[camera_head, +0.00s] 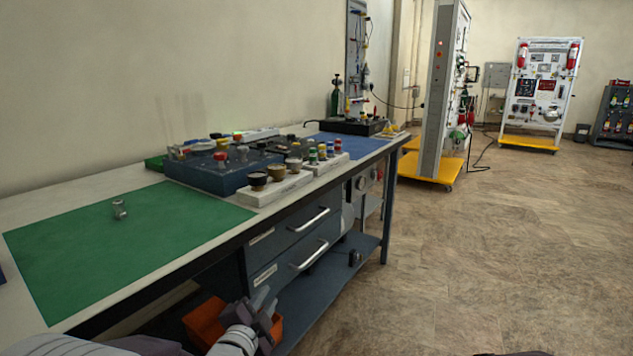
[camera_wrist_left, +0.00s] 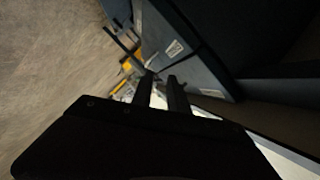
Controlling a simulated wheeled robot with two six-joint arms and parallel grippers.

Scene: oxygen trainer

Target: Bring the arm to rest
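My left gripper (camera_head: 264,299) is at the bottom of the head view, low in front of the workbench and below the tabletop edge. In the left wrist view its two dark fingers (camera_wrist_left: 162,82) stand parallel with a gap between them, and nothing shows in the gap. The gripper partly hides an orange bin (camera_head: 203,323) behind it; I cannot tell whether they touch.
Open floor (camera_head: 480,260) lies to the right; training panels (camera_head: 540,85) stand farther back.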

